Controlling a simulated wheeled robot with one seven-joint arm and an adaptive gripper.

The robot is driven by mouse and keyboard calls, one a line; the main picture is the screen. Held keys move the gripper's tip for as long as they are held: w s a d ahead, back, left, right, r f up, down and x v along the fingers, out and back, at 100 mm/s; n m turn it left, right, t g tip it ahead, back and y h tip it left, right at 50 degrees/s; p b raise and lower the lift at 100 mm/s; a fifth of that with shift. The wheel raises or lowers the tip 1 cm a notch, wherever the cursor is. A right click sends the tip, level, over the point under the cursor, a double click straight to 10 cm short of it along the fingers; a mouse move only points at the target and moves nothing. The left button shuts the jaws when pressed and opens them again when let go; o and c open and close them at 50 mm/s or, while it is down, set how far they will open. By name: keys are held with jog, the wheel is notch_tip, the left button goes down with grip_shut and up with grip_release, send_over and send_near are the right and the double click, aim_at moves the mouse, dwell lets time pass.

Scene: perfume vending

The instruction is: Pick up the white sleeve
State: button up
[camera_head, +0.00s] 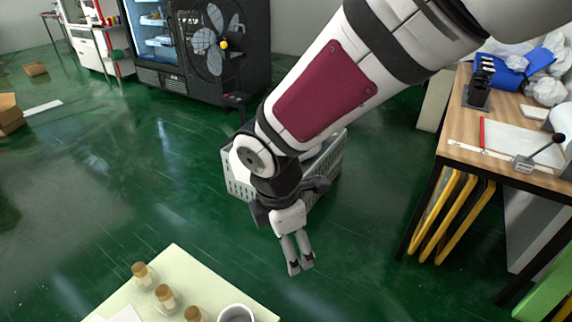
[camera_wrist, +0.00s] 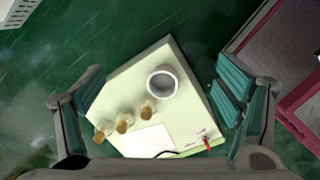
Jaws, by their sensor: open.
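The white sleeve (camera_head: 237,312) looks like a round, hollow, open-topped piece standing on a pale table (camera_head: 178,262), cut off by the bottom edge of the head view. My gripper (camera_head: 300,268) points down in the head view, beyond the table's far right edge. In the wrist view my gripper (camera_wrist: 160,105) has its fingers wide apart, with nothing between them held. The sleeve appears between the fingers but well below them.
Several small bottles with tan caps (camera_wrist: 124,122) stand left of the sleeve. A white sheet (camera_wrist: 145,140) and a small red item (camera_wrist: 207,142) lie near them. A grey crate (camera_head: 238,182) is on the floor behind my arm. A wooden workbench (camera_head: 475,125) stands at right.

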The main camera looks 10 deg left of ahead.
jog(key=s+a+f+n+b, duration=0.2)
jog(key=a+f+b, duration=0.1)
jog(key=f, duration=0.5)
jog(key=s+a+f+n+g+b, duration=0.1)
jog(key=s+a+f+n+b, duration=0.1)
jog(key=a+f, duration=0.3)
jog(key=s+a+f+n+b, duration=0.2)
jog(key=a+f+n+b, duration=0.2)
jog(key=f, duration=0.9)
jog(key=shift+s+a+f+g+y+b, duration=0.1)
jog(key=shift+g+y+b, duration=0.3)
jog(key=shift+s+f+b, duration=0.15)
jog(key=shift+f+b, duration=1.6)
jog(key=shift+f, duration=1.1)
jog(key=c, duration=0.8)
